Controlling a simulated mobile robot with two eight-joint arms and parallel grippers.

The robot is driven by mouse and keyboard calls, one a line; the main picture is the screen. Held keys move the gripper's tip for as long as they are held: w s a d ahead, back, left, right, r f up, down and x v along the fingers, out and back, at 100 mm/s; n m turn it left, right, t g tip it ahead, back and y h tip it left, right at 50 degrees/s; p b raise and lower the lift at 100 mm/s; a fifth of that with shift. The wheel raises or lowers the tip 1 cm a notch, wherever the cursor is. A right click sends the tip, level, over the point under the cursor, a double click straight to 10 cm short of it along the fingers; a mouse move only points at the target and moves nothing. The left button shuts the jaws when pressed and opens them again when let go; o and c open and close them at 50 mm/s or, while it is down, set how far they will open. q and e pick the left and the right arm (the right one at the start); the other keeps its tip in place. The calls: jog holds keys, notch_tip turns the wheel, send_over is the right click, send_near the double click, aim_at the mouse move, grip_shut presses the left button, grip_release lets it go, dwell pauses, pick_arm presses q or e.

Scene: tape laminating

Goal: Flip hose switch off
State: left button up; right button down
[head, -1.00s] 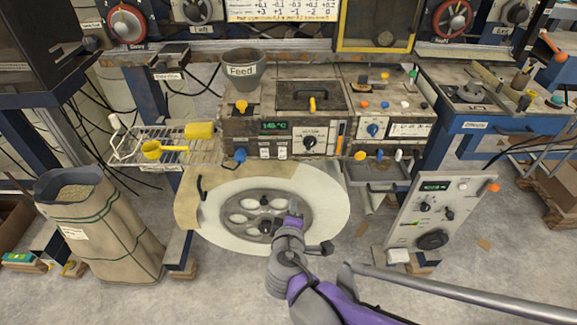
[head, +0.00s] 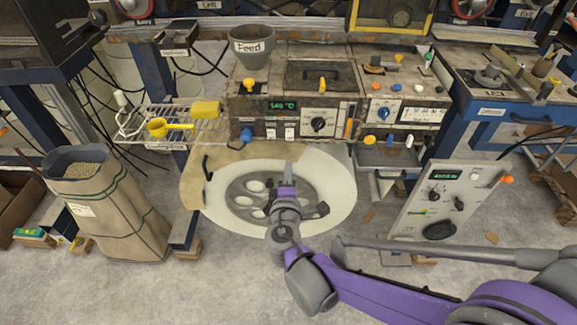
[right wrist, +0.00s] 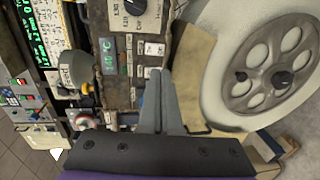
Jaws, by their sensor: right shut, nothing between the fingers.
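Small pale switches or labels (head: 277,133) sit low on the front of the worn machine (head: 250,112), under its green display (head: 281,105). They also show in the right wrist view (right wrist: 154,48). Their lettering is too small to read, so I cannot tell which is the hose switch. My right gripper (head: 288,165) is just below this panel, in front of the upper part of the large white spoked wheel (head: 337,190). In the right wrist view its fingers (right wrist: 160,72) are together and empty, pointing at the panel's lower edge. I cannot tell if they touch it. My left gripper is not seen.
A blue knob (head: 246,135) projects left of the switches, and a black dial (head: 319,124) is to their right. A wire rack (head: 135,122) with a yellow scoop (head: 160,127) is at left. A tilted control box (head: 450,200) stands at right.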

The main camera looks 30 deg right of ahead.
aim_at(290, 138)
jog(key=x, duration=1.1)
jog(key=shift+w+d+b, duration=0.15)
jog(key=shift+w+b, duration=0.05)
jog(key=shift+b, duration=0.1)
